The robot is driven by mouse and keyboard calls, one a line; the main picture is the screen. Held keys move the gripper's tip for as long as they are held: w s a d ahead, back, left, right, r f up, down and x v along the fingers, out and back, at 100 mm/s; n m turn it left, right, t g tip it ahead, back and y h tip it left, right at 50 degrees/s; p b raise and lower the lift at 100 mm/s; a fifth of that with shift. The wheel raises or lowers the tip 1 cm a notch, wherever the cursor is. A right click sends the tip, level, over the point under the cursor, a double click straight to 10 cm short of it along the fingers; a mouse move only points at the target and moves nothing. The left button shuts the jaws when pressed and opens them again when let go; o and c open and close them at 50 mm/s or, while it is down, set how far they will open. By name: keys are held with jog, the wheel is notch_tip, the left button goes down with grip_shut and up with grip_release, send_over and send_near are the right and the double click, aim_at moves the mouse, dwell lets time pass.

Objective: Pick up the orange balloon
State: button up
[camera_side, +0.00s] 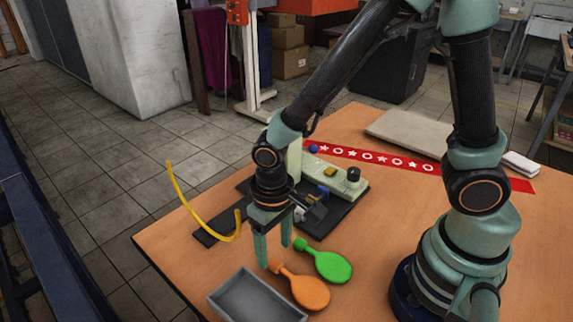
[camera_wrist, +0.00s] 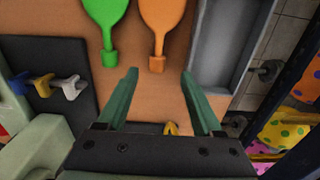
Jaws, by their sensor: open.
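The orange balloon (camera_side: 309,292) lies flat on the wooden table, its neck pointing up-left toward my gripper. In the wrist view the orange balloon (camera_wrist: 163,16) is at the top, with its neck a little beyond the fingertips and between their lines. My gripper (camera_side: 273,252) points down above the table, close to the neck of the orange balloon. It also shows in the wrist view (camera_wrist: 159,74), with its two green fingers spread apart and nothing between them.
A green balloon (camera_side: 327,264) lies right beside the orange one. A grey tray (camera_side: 222,297) stands to the left at the table's edge. A printing machine on a dark base (camera_side: 345,205) is behind. A yellow curved tube (camera_side: 185,200) rises at the left.

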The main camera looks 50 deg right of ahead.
aim_at(277, 263)
jog(key=shift+d+f, duration=0.15)
jog(key=shift+f, duration=1.1)
jog(key=shift+d+f, duration=0.1)
jog(key=shift+f, duration=1.15)
jog(key=shift+c, duration=0.3)
grip_shut()
jog(key=shift+r, duration=0.15)
